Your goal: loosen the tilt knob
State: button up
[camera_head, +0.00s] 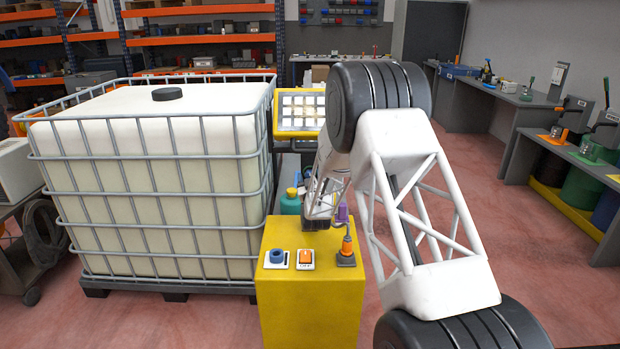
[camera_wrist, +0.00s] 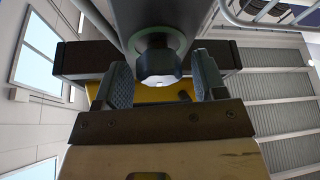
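A dark faceted knob (camera_wrist: 158,66) with a pale collar shows in the wrist view, at the end of a thick dark post (camera_wrist: 150,18). My gripper (camera_wrist: 162,80) is open, with one finger on each side of the knob. A narrow gap shows on the right of the knob; on the left the finger is very close, and I cannot tell whether it touches. In the head view my arm reaches behind the yellow pedestal, and my fingers and the knob cannot be made out there.
A caged white tank (camera_head: 150,180) stands left. A yellow-framed lit panel (camera_head: 299,112) is behind. Benches (camera_head: 500,95) line the right; red floor between is clear.

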jog(key=c, duration=0.8)
jog(key=shift+n, duration=0.4)
jog(key=n+y, duration=0.1)
jog(key=n, duration=0.2)
jog(key=n+g+y, duration=0.1)
jog(key=n+y, duration=0.1)
jog(key=n, duration=0.1)
jog(key=shift+n+g, duration=0.3)
jog(key=shift+n, duration=0.1)
jog(key=n+g+y, duration=0.1)
jog(key=n, duration=0.1)
jog(key=n+g, duration=0.1)
jog(key=n, duration=0.2)
jog(key=shift+y, duration=0.4)
jog(key=n+g, duration=0.1)
jog(key=n, duration=0.2)
jog(key=n+g, duration=0.1)
jog(key=n, duration=0.1)
jog(key=shift+r+n, duration=0.1)
jog(key=shift+n, duration=0.3)
jog(key=shift+n+g+h, duration=0.5)
jog(key=shift+n+g, duration=0.1)
jog(key=shift+n, duration=0.8)
